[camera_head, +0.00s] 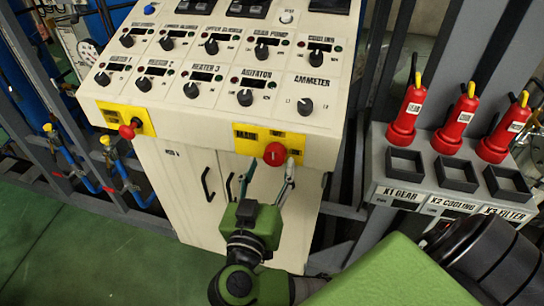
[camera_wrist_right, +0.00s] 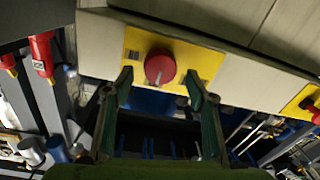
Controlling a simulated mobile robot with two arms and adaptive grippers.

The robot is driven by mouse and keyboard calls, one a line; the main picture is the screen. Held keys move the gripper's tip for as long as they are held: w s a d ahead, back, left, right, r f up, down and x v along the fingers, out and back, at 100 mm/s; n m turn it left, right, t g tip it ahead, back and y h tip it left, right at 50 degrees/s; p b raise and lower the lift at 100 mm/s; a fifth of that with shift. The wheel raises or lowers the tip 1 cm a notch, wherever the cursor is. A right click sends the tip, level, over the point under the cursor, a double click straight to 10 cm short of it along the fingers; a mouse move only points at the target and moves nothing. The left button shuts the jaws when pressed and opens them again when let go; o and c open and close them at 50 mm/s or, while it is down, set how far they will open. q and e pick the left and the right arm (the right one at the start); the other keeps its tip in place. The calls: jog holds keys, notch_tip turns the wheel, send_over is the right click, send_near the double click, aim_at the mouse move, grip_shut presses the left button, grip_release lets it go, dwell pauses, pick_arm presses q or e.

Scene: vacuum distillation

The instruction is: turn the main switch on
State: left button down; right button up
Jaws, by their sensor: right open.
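The main switch (camera_head: 274,154) is a round red knob on a yellow plate labelled MAIN, on the front edge of the cream control panel. In the right wrist view the red knob (camera_wrist_right: 160,67) shows near the top middle, with a short pale mark on its lower part. My right gripper (camera_head: 262,170) is open in front of the plate, its fingers to either side of the knob. In the wrist view the gripper's fingertips (camera_wrist_right: 159,84) are left and right of the knob, with gaps to it. Contact is not visible. My left gripper is not in view.
A second yellow plate with a red knob (camera_head: 127,131) is on the panel's left end. Cabinet doors with black handles (camera_head: 207,184) are below. A grey rack (camera_head: 378,160) with several red plugs (camera_head: 408,115) stands right. Green floor (camera_head: 120,260) is clear at lower left.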

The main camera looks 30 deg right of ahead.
aim_at(273, 159)
jog(key=shift+x, duration=1.5)
jog(key=shift+c, duration=0.2)
jog(key=c, duration=1)
jog(key=shift+c, duration=0.2)
